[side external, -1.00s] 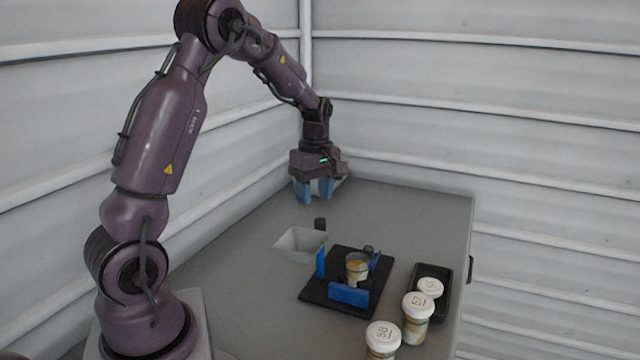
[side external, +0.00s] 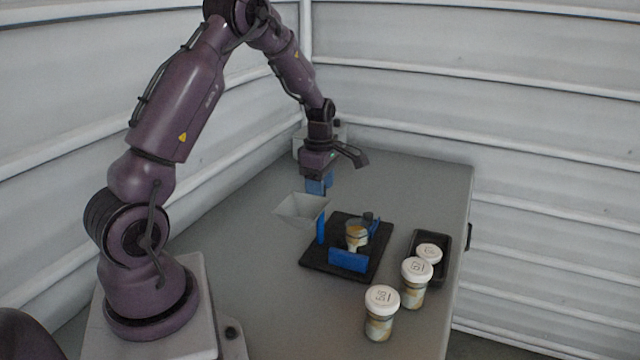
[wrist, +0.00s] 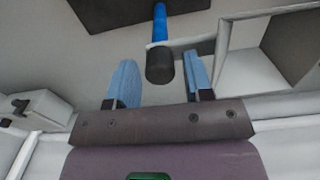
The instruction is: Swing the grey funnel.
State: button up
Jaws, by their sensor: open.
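The grey funnel (side external: 302,207) hangs left of the black plate (side external: 318,262), clear of the open jar (side external: 357,234) on it. In the wrist view, the funnel (wrist: 240,75) is at the right, joined by a pale arm (wrist: 195,42) to a blue post (wrist: 160,22) with a black knob (wrist: 160,66). My gripper (side external: 318,190) is low behind the funnel. Its blue fingers (wrist: 160,84) are open on either side of the knob, with visible gaps. The side view hides the knob behind my gripper.
A blue block (side external: 347,260) stands in front of the open jar. White-lidded jars (side external: 381,315) (side external: 415,285) stand at the right front, and another (side external: 429,254) sits in a black tray (side external: 445,245). A grey box (side external: 300,142) stands behind my gripper. The table's left side is clear.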

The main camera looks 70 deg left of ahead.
jog(key=shift+m, duration=1.1)
jog(key=shift+a+m, duration=0.1)
jog(key=shift+m, duration=0.9)
jog(key=m, duration=0.4)
jog(key=shift+m, duration=0.3)
jog(key=m, duration=0.4)
jog(key=shift+m, duration=0.3)
jog(key=m, duration=0.4)
jog(key=shift+m, duration=0.3)
jog(key=c, duration=0.6)
